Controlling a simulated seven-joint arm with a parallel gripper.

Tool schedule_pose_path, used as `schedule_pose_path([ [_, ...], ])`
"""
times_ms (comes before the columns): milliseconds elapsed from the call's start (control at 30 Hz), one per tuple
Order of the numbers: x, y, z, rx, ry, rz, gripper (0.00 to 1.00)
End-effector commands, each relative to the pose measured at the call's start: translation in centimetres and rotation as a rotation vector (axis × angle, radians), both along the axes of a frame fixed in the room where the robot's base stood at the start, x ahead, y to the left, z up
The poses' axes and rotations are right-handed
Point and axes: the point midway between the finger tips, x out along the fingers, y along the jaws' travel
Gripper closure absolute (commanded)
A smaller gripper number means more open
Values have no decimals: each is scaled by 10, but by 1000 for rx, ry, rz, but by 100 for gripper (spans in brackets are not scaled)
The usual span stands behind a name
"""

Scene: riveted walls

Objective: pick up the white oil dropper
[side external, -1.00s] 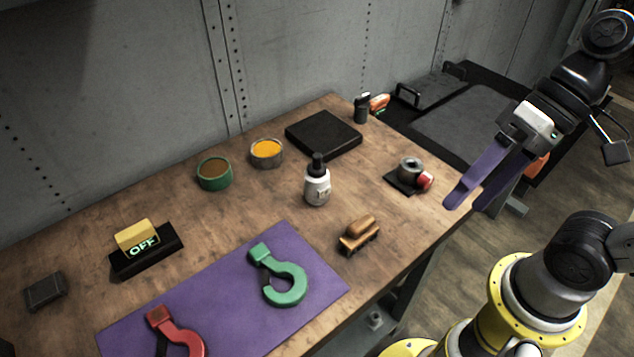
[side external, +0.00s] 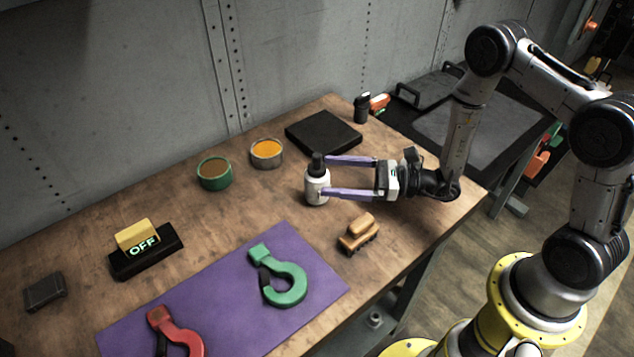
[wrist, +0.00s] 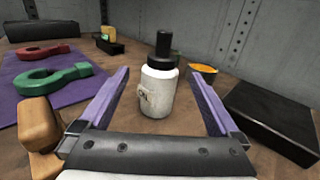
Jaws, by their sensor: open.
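The white oil dropper (side external: 317,190) is a small white bottle with a black cap, standing upright on the wooden table. It also shows in the wrist view (wrist: 157,92), between my two purple fingers and a little ahead of centre. My gripper (side external: 326,176) is open and lies low and level, with its fingertips at either side of the bottle. In the wrist view, my gripper (wrist: 160,78) has clear gaps between both fingers and the bottle.
A wooden block toy (side external: 359,234) lies close in front of my gripper. A black slab (side external: 323,133) is behind it. Green (side external: 214,174) and orange-filled (side external: 266,153) tins stand to the left. A purple mat (side external: 225,270) carries green (side external: 287,290) and red (side external: 178,335) hooks.

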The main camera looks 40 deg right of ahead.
Motion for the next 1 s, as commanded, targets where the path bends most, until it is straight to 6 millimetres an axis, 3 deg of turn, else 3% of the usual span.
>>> schedule_pose_path([
  [167,2,2,-9,4,25,-6,2],
  [700,47,47,-3,3,23,-4,2],
  [1000,51,50,-3,4,23,-7,2],
])
